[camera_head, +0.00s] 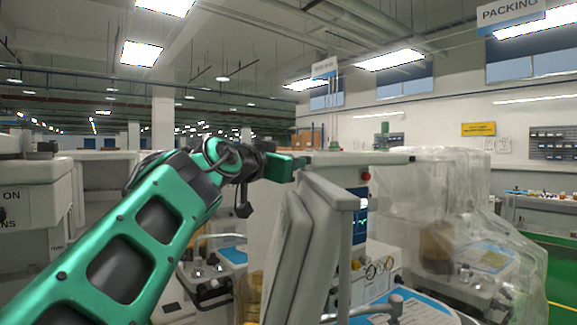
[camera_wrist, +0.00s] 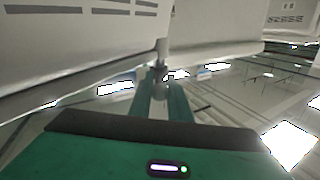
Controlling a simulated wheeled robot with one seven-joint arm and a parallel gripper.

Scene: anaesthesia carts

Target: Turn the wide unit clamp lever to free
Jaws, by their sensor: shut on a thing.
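In the wrist view, a small grey knob on a short stem (camera_wrist: 159,74), apparently the clamp lever, sits between the two green fingers of my gripper (camera_wrist: 162,98). The fingers are shut on it. Pale panels of a unit fill the top of that view above the lever. In the head view my gripper (camera_head: 288,165) is at the upper left edge of the central anaesthesia unit (camera_head: 345,159). The lever is hidden there behind my gripper and arm. I cannot read any lever marking or tell its set position.
Tilted grey panels (camera_head: 308,245) stand just below my gripper. A plastic-wrapped cart (camera_head: 440,200) stands at the right, and another pale cart (camera_head: 38,190) at the left. A screen (camera_head: 360,215) and a red knob (camera_head: 365,176) are on the central unit.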

